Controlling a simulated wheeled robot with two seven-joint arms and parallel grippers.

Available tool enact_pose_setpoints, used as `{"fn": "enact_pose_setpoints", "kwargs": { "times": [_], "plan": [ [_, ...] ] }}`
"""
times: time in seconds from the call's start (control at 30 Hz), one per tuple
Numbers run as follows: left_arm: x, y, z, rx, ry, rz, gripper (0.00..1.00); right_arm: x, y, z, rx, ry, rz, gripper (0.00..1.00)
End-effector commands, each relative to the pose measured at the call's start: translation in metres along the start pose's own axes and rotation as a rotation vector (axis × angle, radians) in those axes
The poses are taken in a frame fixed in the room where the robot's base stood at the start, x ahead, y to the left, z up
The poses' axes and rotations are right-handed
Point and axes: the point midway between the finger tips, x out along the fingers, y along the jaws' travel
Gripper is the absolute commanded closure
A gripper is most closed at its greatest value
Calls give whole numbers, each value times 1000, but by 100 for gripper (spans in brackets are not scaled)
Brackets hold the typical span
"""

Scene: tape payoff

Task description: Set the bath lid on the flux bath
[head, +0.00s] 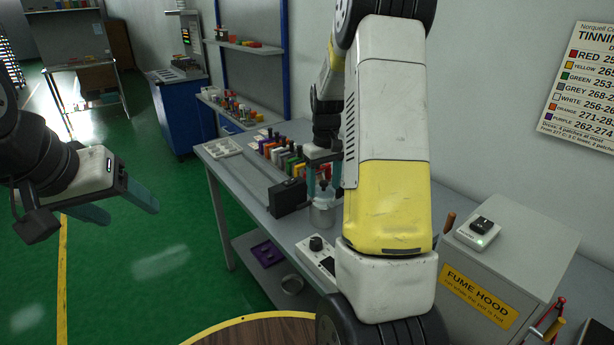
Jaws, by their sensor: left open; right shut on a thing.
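My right gripper (324,180) is over the work table, pointing down, partly hidden behind my own white and yellow arm. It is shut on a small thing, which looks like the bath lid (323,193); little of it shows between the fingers. Right below is a small grey metallic round pot (322,216), which looks like the flux bath. I cannot tell whether the lid touches the pot or hangs just above it. My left gripper (118,204) is open and empty over the green floor at the left, far from the table.
A row of coloured blocks (283,157) stands on the table behind a dark box (288,197). A white tray (222,148) lies at the far left corner. A control box (317,255) is in front. The fume hood (500,270) stands at the right.

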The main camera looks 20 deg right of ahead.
Motion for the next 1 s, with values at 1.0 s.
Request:
{"fn": "enact_pose_setpoints", "kwargs": {
  "times": [1.0],
  "plan": [
    [0,0,0,0,0,0,36,7,0,0,0,0,0,75]
  ]
}}
